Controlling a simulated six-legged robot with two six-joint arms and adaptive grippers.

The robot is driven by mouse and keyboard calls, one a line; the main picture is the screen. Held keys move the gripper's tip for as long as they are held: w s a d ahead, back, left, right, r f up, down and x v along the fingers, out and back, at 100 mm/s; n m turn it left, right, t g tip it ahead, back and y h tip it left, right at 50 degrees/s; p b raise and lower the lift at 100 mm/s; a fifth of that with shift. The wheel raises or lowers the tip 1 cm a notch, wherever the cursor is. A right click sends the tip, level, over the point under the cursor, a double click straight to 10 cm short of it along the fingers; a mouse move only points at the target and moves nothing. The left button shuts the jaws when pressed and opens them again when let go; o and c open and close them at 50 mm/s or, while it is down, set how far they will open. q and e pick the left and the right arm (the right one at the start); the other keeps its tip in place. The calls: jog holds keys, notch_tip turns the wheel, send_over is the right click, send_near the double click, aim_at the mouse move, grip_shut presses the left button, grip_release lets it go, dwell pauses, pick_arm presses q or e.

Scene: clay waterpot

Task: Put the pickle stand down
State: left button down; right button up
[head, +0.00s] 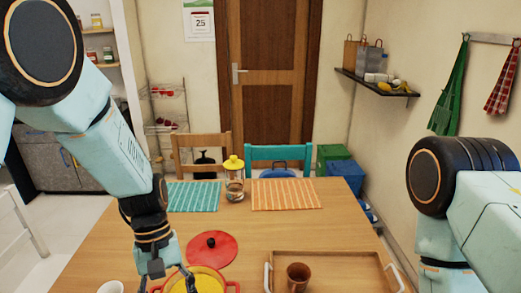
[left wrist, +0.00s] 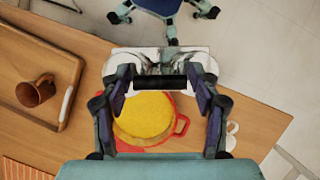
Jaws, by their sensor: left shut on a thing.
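My left gripper (head: 165,279) hangs over the near left part of the table, beside the red pot. In the left wrist view, my left gripper (left wrist: 161,84) is shut on a pale thing with a dark crossbar, which I take to be the pickle stand (left wrist: 160,58). I see it only in part between the fingers, and its lower side is hidden. The picture does not clearly show whether it touches the table. The table (head: 120,245) is wooden. My right gripper is out of view.
A red pot with yellow contents (head: 203,283) and a red lid (head: 212,250) are close to the gripper. A white mug (head: 111,287) stands left. A wooden tray (head: 340,262) with a brown cup (head: 297,276) lies right. A yellow-lidded jar (head: 235,182) stands farther back.

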pick_arm(q)
jog(key=f+m+b, duration=0.1)
jog(key=s+f+m+y+b, duration=0.1)
jog(key=f+b, duration=0.1)
jog(key=s+f+m+b, duration=0.1)
jog(key=b, duration=0.1)
jog(key=shift+s+a+f+m+y, duration=0.1)
jog(key=shift+a+f+m+y, duration=0.2)
jog(key=shift+a+f+m, duration=0.1)
jog(key=shift+m, duration=0.6)
jog(key=f+b, duration=0.1)
jog(key=b, duration=0.1)
jog(key=f+b, duration=0.4)
jog(key=shift+w+f, duration=0.1)
jog(key=shift+w, duration=0.15)
jog(key=shift+s+a, duration=0.1)
